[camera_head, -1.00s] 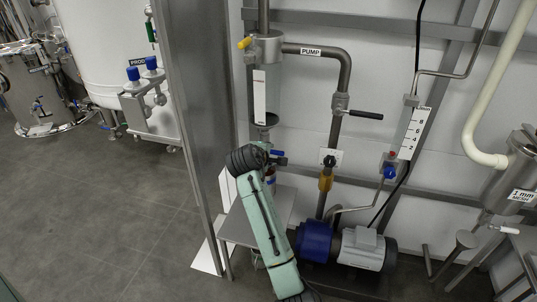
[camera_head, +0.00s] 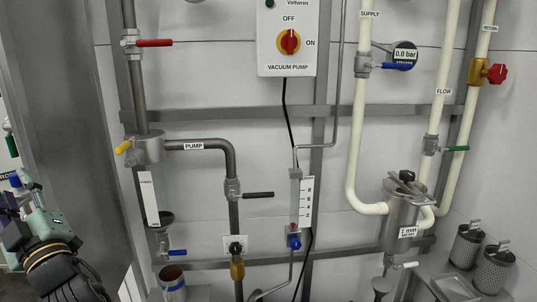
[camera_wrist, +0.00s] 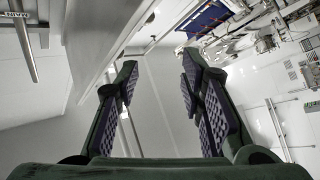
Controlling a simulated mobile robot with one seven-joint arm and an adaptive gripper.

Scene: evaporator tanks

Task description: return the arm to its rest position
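My arm (camera_head: 45,240) shows at the lower left of the head view, in pale green with a black ribbed sleeve around a joint. It is folded beside the grey upright post, and its far end runs towards the left picture edge. My gripper (camera_wrist: 158,78) shows in the wrist view with its two dark green, purple-padded fingers apart and nothing between them. In the head view the gripper is too cut off and small to make out clearly.
A vacuum pump switch box (camera_head: 287,38) hangs on the wall. Pipes with coloured valve handles, a strainer (camera_head: 400,220) and two mesh baskets (camera_head: 493,268) stand to the right. The grey post (camera_head: 75,150) rises close beside my arm. An open-topped can (camera_head: 172,283) stands below the funnel.

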